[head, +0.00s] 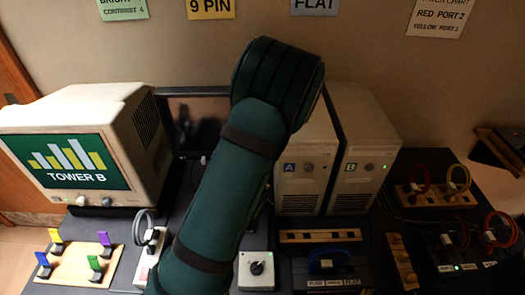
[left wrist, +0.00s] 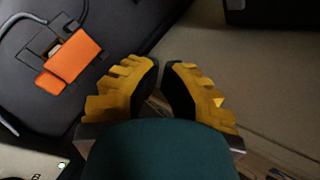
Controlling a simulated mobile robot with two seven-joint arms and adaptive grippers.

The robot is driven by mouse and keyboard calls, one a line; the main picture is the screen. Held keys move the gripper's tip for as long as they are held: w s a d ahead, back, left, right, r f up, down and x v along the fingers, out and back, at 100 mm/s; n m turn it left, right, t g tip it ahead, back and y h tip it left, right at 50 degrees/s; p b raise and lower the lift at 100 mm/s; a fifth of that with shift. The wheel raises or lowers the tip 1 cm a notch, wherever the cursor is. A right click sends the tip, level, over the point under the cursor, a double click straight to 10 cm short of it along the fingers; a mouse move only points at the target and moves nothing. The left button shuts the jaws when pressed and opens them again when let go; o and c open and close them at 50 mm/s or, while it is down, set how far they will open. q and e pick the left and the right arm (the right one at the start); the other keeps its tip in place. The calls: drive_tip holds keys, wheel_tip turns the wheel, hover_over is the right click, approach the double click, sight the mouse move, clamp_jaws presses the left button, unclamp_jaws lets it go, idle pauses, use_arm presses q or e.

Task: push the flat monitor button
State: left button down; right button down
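The flat monitor (head: 205,103) is a dark panel at the back, between the beige CRT monitor and the towers. My dark green arm crosses in front and hides much of it. I cannot make out its button. My left gripper (left wrist: 161,66) shows in the left wrist view, its yellow ridged fingers converging with tips almost together and nothing seen between them. In the head view that gripper is hidden. I cannot tell its distance from the monitor. My right gripper is in neither view.
The CRT monitor (head: 135,125) stands left. Tower A (head: 301,180) and tower B (head: 362,165) stand right of my arm. A selector knob box (head: 257,270) and cable boards (head: 445,190) lie in front. An orange piece (left wrist: 72,60) shows in the left wrist view.

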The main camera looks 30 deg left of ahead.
use_arm(q)
drive_tip(key=shift+s, duration=0.1)
drive_tip(key=w+a, duration=0.4)
drive_tip(key=w, duration=0.3)
drive_tip(key=shift+w+a, duration=0.3)
idle(0.3)
drive_tip(key=shift+w, duration=0.15)
idle(1.3)
drive_tip(key=shift+w+a, duration=0.25)
drive_tip(key=shift+w+a+b, duration=0.2)
drive_tip(key=shift+w+b, duration=0.1)
drive_tip(key=shift+w, duration=0.05)
idle(1.0)
drive_tip(key=shift+s+d, duration=0.45)
drive_tip(key=shift+s, duration=0.3)
drive_tip(key=shift+s+d, duration=0.45)
drive_tip(key=shift+s, duration=0.25)
drive_tip(key=shift+s+d, duration=0.4)
drive_tip(key=shift+s, duration=0.3)
drive_tip(key=shift+s+d, duration=0.45)
drive_tip(key=shift+s, duration=0.25)
